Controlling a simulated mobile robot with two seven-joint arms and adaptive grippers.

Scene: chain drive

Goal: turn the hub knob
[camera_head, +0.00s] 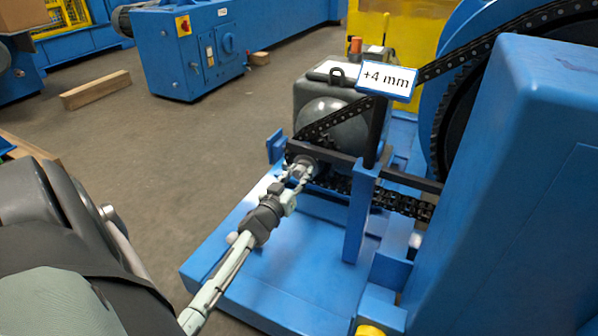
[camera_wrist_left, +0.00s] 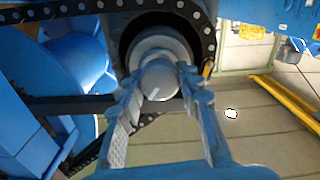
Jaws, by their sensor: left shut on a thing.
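The hub knob (camera_wrist_left: 160,80) is a round grey knob with a white line on its face, in the middle of the left wrist view. It sits in front of a larger grey hub (camera_wrist_left: 157,45) with the black chain (camera_wrist_left: 207,40) running around it. My left gripper (camera_wrist_left: 158,97) is shut on the knob, one finger on each side. In the head view, my left gripper (camera_head: 301,172) reaches the hub at the lower chain end, and its fingers mostly cover the knob. My right gripper is in neither view.
A sign reading "+4 mm" (camera_head: 388,81) stands on a black post above the chain. A blue base plate (camera_head: 275,265) lies under my left arm. A large blue housing (camera_head: 520,190) stands at the right. Open floor (camera_head: 190,150) lies to the left.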

